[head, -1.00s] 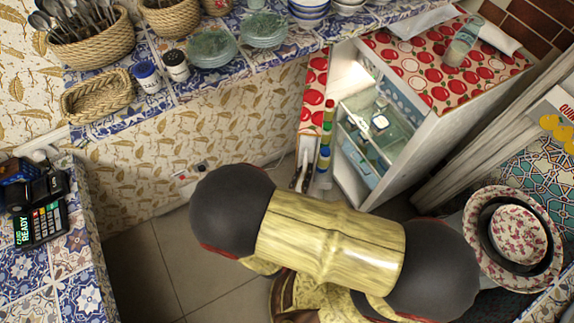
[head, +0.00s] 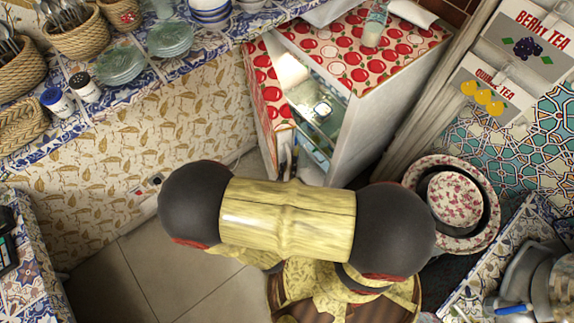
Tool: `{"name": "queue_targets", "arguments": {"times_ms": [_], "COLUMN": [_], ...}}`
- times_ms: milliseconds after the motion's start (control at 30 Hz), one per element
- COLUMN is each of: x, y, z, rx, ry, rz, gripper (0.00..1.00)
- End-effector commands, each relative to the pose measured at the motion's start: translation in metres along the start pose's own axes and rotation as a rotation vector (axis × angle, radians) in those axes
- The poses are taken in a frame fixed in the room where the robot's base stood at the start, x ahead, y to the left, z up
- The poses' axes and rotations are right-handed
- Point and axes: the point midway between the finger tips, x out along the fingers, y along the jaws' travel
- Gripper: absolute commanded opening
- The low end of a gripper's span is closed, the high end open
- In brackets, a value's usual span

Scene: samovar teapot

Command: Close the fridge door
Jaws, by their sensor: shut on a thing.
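The fridge (head: 385,115) stands against the back right, with red apple print on its white body. Its door (head: 268,85), also with apple print, stands partly open at the left, and a gap shows the lit shelves and a few containers inside. My gripper (head: 286,155) shows only as small dark and pale parts at the door's lower free edge, just beyond my arm. It is shut on the door's edge. My arm hides most of the gripper and the lower door.
A tiled counter (head: 220,48) with baskets, plates and jars runs along the back left. A glass bottle (head: 375,25) stands on the fridge. Patterned bowls (head: 455,200) are at the right. Tiled floor (head: 150,260) is clear at lower left.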

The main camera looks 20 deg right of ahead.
Motion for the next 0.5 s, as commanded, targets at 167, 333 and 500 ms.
{"name": "queue_targets", "arguments": {"times_ms": [167,333,500], "x": [0.0000,0.0000,0.0000], "y": [-0.0032,-0.0033,-0.0022], "z": [-0.0023,-0.0025,-0.0017], "rx": [-0.006,-0.006,-0.004], "ry": [0.005,0.005,0.003], "rz": [-0.004,-0.004,-0.002], "gripper": [0.00,0.10,0.19]}}
